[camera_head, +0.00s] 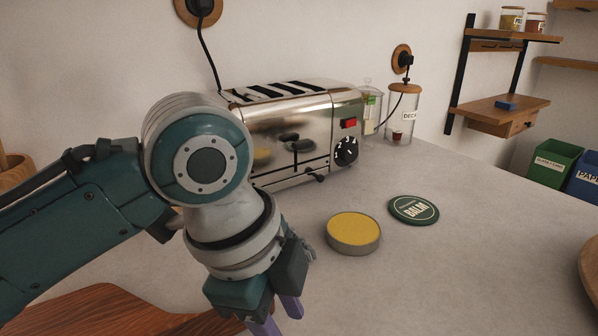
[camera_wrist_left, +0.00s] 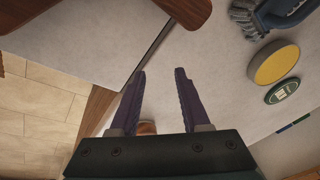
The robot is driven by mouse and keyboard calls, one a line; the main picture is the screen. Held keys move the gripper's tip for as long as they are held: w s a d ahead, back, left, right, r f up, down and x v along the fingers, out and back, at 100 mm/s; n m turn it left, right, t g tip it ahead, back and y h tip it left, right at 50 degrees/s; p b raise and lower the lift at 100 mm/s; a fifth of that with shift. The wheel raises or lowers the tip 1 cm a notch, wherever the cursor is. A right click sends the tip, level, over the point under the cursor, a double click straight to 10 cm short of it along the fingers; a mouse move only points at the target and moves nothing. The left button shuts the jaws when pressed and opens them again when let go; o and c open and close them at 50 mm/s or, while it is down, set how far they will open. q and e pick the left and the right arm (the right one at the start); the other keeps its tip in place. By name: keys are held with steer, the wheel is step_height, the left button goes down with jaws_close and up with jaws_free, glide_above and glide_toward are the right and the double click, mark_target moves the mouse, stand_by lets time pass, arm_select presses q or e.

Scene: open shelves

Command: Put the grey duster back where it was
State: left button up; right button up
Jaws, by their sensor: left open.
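A grey-bristled tool with a blue handle, which looks like the duster (camera_wrist_left: 247,20), lies on the counter at the top right of the left wrist view. In the head view only a small grey fringe of it (camera_head: 307,248) seems to show behind my left gripper; the rest is hidden. My left gripper (camera_head: 277,316) points down, open, with its purple fingers apart. In the left wrist view the gripper (camera_wrist_left: 160,75) has nothing between its fingertips and is well apart from the duster. My right gripper is in neither view.
An open yellow balm tin (camera_head: 352,233) and its green lid (camera_head: 413,209) lie on the counter. A shiny toaster (camera_head: 290,130) stands behind my left arm. A wooden board (camera_head: 110,305) lies at the front left. Shelves (camera_head: 500,108) hang at the back right.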

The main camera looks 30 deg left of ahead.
arm_select(q)
steer(key=s+n, duration=0.4)
steer(key=s+d+f+n, duration=0.1)
steer(key=s+n, duration=0.1)
steer(key=s, duration=0.1)
steer(key=shift+s+t, duration=0.1)
steer(key=shift+t, duration=0.2)
steer(key=s+a+n, duration=0.1)
steer(key=n, duration=0.1)
steer(key=s+a+r+n+y, duration=0.1)
steer(key=s+n, duration=0.1)
steer(key=s+a+n, duration=0.1)
steer(key=s+n, duration=0.1)
steer(key=shift+s+a+r, duration=0.1)
steer(key=shift+s+r, duration=0.1)
steer(key=shift+r, duration=0.05)
